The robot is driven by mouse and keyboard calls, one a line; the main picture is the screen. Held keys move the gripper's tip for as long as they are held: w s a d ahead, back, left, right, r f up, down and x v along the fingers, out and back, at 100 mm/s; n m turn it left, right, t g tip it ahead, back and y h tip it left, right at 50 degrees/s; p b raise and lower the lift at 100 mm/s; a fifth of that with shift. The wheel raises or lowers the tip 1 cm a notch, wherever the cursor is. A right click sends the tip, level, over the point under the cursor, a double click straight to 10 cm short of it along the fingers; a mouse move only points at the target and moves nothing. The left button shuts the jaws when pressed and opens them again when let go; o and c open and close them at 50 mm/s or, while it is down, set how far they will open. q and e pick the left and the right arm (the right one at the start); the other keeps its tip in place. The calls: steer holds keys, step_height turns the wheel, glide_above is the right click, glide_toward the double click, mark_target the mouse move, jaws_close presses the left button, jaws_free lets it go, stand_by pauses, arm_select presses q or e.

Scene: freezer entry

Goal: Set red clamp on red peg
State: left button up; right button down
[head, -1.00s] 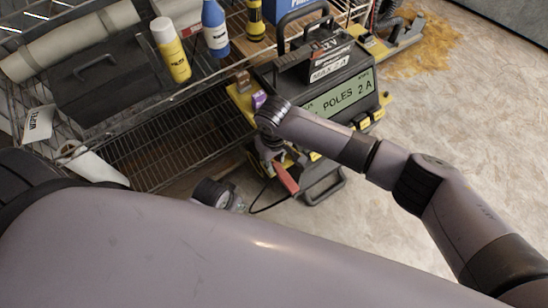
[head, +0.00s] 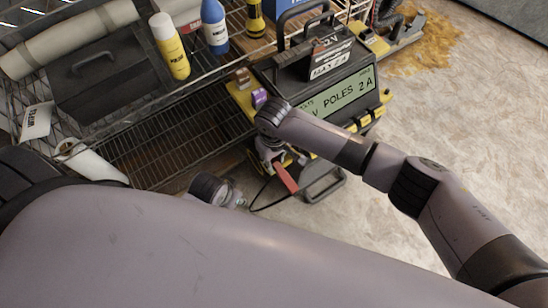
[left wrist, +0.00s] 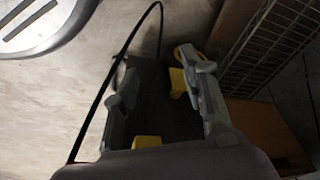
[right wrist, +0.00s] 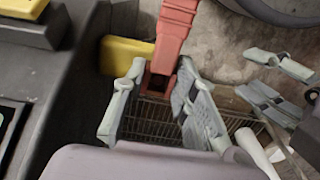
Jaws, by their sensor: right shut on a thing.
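The red clamp (head: 287,179) hangs beside the near side of the dark device. My right gripper (head: 274,160) is shut on it. In the right wrist view the red clamp (right wrist: 175,38) sits between the fingers (right wrist: 163,82). My left gripper (head: 238,199) is low, left of the clamp and apart from it. In the left wrist view its fingers (left wrist: 155,72) are spread with nothing between them. I cannot make out a red peg in any view. A purple block (head: 259,98) and a brown block (head: 242,77) sit on the device's yellow left ledge.
The dark device (head: 290,72) has a lit display (head: 343,94) reading "POLES 2 A". A black cable (left wrist: 110,75) loops near my left gripper. Floor at right is open.

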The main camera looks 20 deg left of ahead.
arm_select(q)
steer(key=shift+s+r, duration=0.1)
steer(key=shift+r, duration=0.25)
arm_select(e)
steer(key=shift+f, duration=0.3)
steer(key=c, duration=1.6)
jaws_free()
steer(key=shift+c, duration=0.2)
steer(key=o, duration=0.4)
arm_select(q)
steer(key=shift+w+r, duration=0.2)
arm_select(e)
steer(key=shift+o, duration=0.2)
step_height(320, 180, up, 12)
